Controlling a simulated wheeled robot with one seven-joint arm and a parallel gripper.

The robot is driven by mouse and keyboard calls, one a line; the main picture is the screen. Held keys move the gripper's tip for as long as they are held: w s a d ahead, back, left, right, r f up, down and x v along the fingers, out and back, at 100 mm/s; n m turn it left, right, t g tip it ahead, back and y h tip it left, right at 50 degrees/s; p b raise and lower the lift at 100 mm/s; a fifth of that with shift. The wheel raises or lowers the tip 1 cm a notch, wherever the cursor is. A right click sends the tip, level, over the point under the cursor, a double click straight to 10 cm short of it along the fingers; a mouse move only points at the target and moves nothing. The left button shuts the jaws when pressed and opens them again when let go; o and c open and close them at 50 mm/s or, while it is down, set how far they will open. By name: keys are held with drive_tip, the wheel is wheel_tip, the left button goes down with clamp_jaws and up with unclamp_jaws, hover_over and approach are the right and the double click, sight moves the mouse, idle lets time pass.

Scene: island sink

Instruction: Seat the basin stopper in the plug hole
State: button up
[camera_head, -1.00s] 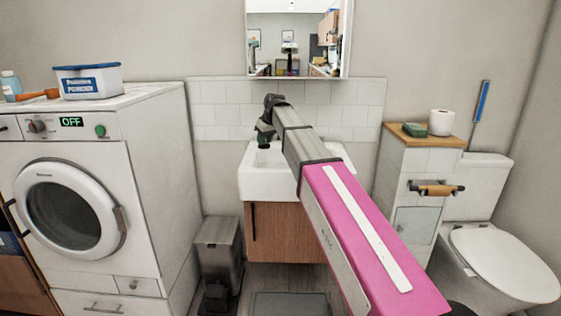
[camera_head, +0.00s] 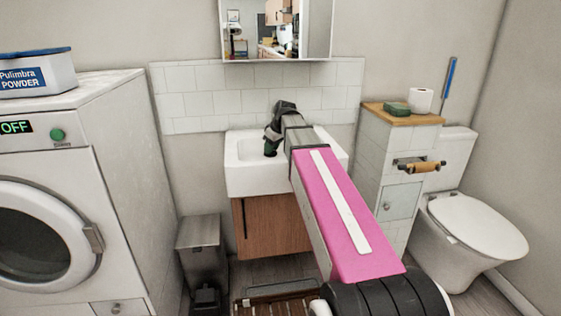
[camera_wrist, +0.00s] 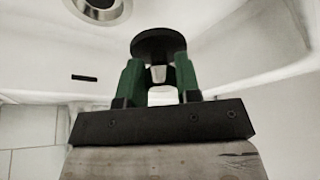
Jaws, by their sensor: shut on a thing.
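My gripper (camera_wrist: 160,82) has green fingers and is shut on the basin stopper (camera_wrist: 158,42), a dark round disc with a pale stem between the fingers. In the wrist view the plug hole (camera_wrist: 100,8), a metal ring with a dark centre, shows at the top left, apart from the stopper. In the head view my gripper (camera_head: 270,147) points down over the white basin (camera_head: 243,183). The stopper and the plug hole cannot be made out in the head view.
A washing machine (camera_head: 110,150) stands left of the basin, with a powder tub (camera_head: 38,75) on top. A bin (camera_head: 199,250) stands on the floor. A tiled cabinet (camera_head: 400,150) and toilet (camera_head: 470,220) are at the right. A mirror (camera_head: 290,30) hangs above the basin.

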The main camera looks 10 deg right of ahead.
drive_tip(key=w+d+f, duration=0.4)
drive_tip(key=w+d, duration=0.1)
drive_tip(key=shift+d+f, duration=0.15)
drive_tip(key=shift+s+f, duration=0.1)
drive_tip(key=shift+f, duration=1.9)
drive_tip(key=shift+f, duration=0.1)
drive_tip(key=o, duration=0.9)
drive_tip(key=v, duration=1.2)
